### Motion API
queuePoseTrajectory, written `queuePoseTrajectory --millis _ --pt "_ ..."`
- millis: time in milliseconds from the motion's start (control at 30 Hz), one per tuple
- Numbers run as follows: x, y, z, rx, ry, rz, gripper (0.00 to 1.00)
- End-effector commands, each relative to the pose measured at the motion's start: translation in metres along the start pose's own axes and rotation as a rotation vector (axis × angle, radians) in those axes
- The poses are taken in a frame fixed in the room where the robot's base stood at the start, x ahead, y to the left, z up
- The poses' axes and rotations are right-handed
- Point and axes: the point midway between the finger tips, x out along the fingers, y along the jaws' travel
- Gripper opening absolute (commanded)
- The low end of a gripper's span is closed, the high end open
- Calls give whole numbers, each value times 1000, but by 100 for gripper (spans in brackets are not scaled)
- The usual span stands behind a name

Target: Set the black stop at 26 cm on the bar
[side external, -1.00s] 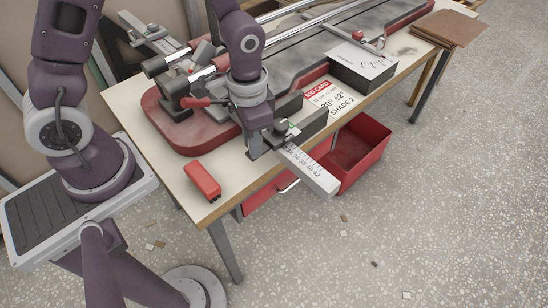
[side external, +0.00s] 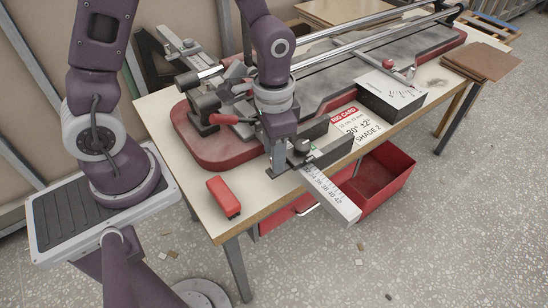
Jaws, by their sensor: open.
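The bar (side external: 335,196) is a pale rule with a printed scale, sticking out past the bench's front edge. Its higher numbers, up to about 42, show toward the free end. The black stop (side external: 301,147), with a dark round knob, sits at the inner end of the visible scale. Its exact reading is too small and partly hidden to tell. My gripper (side external: 285,162) is open and points down right beside the stop, at its left. One grey finger shows close to the bench top. The other is hard to make out, and I cannot tell whether it touches the stop.
A red block (side external: 223,197) lies on the bench top at the front left. A dark box (side external: 391,92) stands farther right. An open red drawer (side external: 384,178) hangs under the bench edge.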

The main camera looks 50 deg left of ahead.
Motion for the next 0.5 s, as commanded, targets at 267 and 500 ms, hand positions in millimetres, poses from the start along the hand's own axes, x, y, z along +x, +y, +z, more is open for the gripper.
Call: queuePoseTrajectory --millis 267,500 --pt "-43 0 -1 -1 3 -1 41" --pt "-44 0 0 -2 0 0 41"
